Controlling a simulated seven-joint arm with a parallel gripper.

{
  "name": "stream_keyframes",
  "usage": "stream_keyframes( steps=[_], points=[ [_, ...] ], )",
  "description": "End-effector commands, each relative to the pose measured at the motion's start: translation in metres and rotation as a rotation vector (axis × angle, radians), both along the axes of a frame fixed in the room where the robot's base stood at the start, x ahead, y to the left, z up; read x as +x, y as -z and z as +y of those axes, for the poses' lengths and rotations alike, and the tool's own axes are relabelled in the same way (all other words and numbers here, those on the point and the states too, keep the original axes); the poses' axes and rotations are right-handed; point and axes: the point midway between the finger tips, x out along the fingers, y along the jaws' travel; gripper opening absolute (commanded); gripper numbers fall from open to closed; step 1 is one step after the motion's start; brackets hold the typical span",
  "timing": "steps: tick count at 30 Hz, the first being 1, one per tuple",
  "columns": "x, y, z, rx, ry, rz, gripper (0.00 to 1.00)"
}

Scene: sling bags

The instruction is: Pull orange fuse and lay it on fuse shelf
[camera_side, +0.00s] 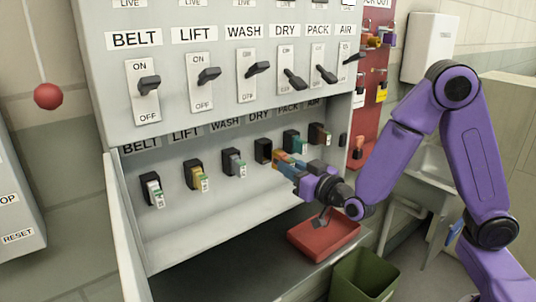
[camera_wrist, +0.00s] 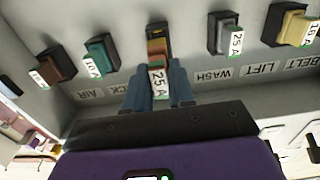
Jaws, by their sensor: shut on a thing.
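The orange fuse (camera_side: 280,157) is between my gripper's (camera_side: 286,167) fingers, just in front of the black DRY fuse holder (camera_side: 263,150). In the wrist view the fuse (camera_wrist: 158,64) shows a white 25 A label and an orange body. The blue fingers of my gripper (camera_wrist: 158,90) are shut on its sides. The dark holder (camera_wrist: 157,31) is right behind the fuse; I cannot tell whether the fuse's far end still touches it. Below the fuse row, a pale grey ledge (camera_side: 205,238) runs along the cabinet; no label marks it as the fuse shelf.
Other fuses sit in holders on both sides, including a yellow one (camera_side: 200,176) and a teal one (camera_side: 295,142). A red tray (camera_side: 312,250) lies below my gripper, with a green bin (camera_side: 362,280) beside it. Switch levers stick out above.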

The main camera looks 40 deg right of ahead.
Motion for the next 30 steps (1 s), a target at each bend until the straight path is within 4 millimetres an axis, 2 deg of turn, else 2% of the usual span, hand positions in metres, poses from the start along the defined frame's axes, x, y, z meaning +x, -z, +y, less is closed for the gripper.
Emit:
stream_keyframes(
  steps=[11,24,30],
  points=[
    [-0.003,0.000,0.001,0.000,-0.001,-0.001,0.00],
    [-0.033,0.000,0.001,0.001,-0.003,0.000,0.00],
    [-0.040,0.000,0.001,0.001,-0.001,-0.001,0.00]
  ],
)
